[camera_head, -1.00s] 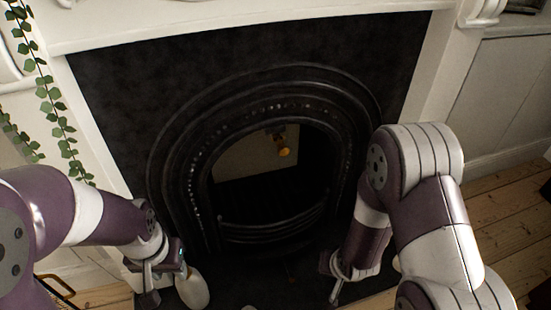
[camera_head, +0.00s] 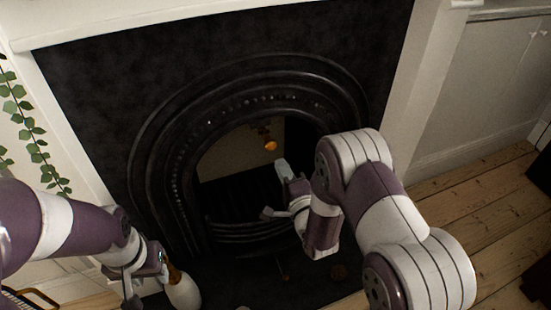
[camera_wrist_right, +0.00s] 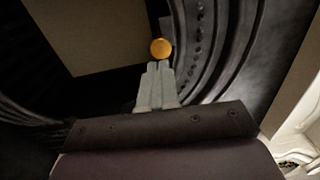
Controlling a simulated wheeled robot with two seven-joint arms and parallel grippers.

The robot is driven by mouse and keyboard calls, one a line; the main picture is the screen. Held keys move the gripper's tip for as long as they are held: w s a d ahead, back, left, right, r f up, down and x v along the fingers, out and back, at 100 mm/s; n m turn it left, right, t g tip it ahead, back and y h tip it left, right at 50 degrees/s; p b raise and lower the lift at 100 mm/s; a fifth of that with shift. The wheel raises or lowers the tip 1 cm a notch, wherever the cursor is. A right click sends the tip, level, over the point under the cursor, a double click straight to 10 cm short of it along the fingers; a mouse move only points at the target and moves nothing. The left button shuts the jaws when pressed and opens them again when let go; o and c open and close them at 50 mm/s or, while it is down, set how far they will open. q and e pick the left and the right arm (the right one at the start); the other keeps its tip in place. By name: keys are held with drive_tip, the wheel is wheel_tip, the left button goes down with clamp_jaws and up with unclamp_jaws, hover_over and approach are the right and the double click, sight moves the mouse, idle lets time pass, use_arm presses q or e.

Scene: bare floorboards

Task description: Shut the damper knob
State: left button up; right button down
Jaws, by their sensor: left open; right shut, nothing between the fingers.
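The damper knob (camera_head: 271,146) is a small round orange-gold knob inside the arched opening of the black fireplace (camera_head: 160,150). In the right wrist view the knob (camera_wrist_right: 160,48) shows just beyond my fingertips. My right gripper (camera_head: 281,168) is at the fireplace opening, below and slightly right of the knob in the head view. In the right wrist view its fingers (camera_wrist_right: 155,68) are together and empty. I cannot tell whether they touch the knob. My left gripper (camera_head: 148,285) is open, low at the left in front of the fireplace, beside a pale bottle-like object (camera_head: 183,291).
The black arch surround curves close around my right gripper. A white mantel (camera_head: 150,20) runs above, and a leafy vine (camera_head: 35,140) hangs at the left. Bare floorboards (camera_head: 470,190) lie open at the right. A dark object (camera_head: 540,285) stands at the lower right edge.

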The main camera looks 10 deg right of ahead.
sight(271, 148)
drive_tip(key=b+x, duration=0.1)
drive_tip(key=x, duration=0.3)
drive_tip(key=shift+w+f, duration=0.1)
drive_tip(key=shift+w, duration=0.05)
drive_tip(key=shift+w+a, duration=0.1)
drive_tip(key=shift+w, duration=0.35)
drive_tip(key=b+x, duration=0.1)
drive_tip(key=x, duration=0.3)
drive_tip(key=shift+w, duration=0.45)
drive_tip(key=shift+r, duration=0.3)
